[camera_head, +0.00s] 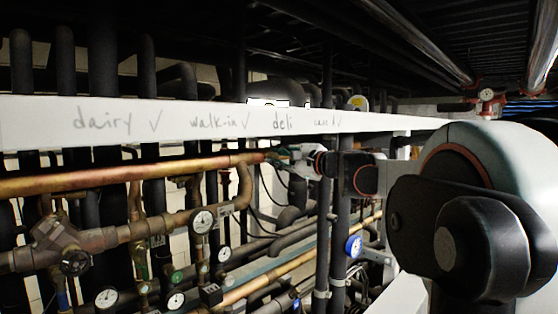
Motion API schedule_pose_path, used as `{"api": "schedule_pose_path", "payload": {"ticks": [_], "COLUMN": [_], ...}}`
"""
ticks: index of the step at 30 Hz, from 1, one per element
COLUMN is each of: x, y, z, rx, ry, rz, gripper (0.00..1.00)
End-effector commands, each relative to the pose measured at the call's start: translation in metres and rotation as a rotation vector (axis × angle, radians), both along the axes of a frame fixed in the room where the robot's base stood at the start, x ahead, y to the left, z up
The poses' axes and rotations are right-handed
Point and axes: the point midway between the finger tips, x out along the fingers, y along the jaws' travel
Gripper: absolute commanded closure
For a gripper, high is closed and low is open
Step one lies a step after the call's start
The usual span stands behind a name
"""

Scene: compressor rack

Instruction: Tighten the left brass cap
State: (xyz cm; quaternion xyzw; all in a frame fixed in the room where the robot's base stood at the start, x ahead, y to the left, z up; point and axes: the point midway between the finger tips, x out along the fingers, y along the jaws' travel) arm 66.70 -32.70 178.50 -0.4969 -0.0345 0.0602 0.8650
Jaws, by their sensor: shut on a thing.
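My arm reaches in from the right, and my gripper (275,156) is small and far off at the right end of the upper copper pipe (130,174). The fingers look shut at the pipe's end, around what seems to be the left brass cap. The cap itself is mostly hidden by the fingers and too small to make out clearly. I cannot tell how far it is screwed on. A second brass cap cannot be made out.
A white rail (50,122) with handwritten labels runs just above the pipe. Below are a valve (75,262), a dial gauge (203,221), a blue gauge (354,246) and several other gauges. Dark vertical pipes stand close around my wrist.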

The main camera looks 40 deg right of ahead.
Motion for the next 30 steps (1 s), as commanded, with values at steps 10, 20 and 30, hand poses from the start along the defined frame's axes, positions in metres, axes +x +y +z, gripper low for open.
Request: {"api": "schedule_pose_path", "payload": {"ticks": [10, 20, 30], "x": [-0.0005, -0.0005, -0.0005], "y": [0.0002, 0.0003, 0.0003], "z": [-0.0024, -0.0024, -0.0024], "rx": [0.247, 0.362, 0.381], "ry": [0.038, 0.054, 0.057], "rz": [0.001, 0.0, 0.0], "gripper": [1.0, 1.0, 1.0]}}
